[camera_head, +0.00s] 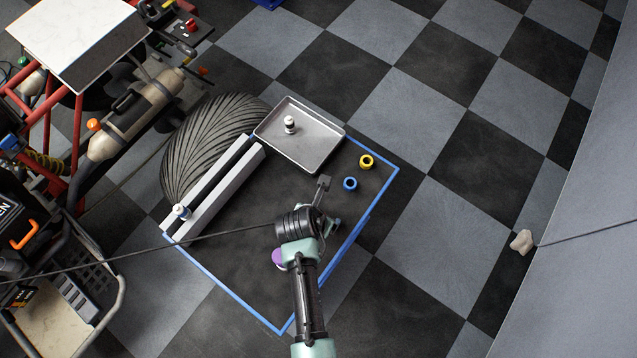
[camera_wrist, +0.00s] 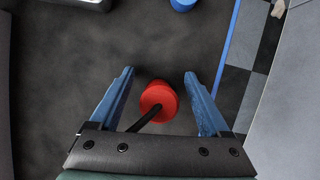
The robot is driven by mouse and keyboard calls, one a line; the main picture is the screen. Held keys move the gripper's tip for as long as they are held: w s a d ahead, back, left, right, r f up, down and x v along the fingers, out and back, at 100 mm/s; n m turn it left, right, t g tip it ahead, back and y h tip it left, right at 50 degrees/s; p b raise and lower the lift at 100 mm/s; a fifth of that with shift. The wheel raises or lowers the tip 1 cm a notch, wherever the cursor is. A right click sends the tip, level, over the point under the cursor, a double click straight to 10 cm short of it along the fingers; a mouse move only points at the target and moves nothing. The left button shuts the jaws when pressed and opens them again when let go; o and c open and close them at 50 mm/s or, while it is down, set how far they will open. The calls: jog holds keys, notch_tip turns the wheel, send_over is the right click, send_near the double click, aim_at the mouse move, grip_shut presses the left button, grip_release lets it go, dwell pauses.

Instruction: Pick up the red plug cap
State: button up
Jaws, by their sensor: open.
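The red plug cap (camera_wrist: 159,97) sits on the dark mat, between and just beyond the two fingers in the wrist view. A dark rod or cord crosses in front of its lower left side. My gripper (camera_wrist: 158,80) is open with nothing held between its blue fingers. In the head view my gripper (camera_head: 325,205) is over the right part of the mat, and the red cap is hidden behind my arm there.
A blue ring (camera_head: 350,184) and a yellow ring (camera_head: 366,161) lie on the blue-edged mat (camera_head: 375,195). A metal tray (camera_head: 318,150) holds a white piece (camera_head: 290,124). A grey rail (camera_head: 215,190) and a tire (camera_head: 205,135) lie left. A dark cable crosses the scene.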

grip_shut()
dwell(0.3)
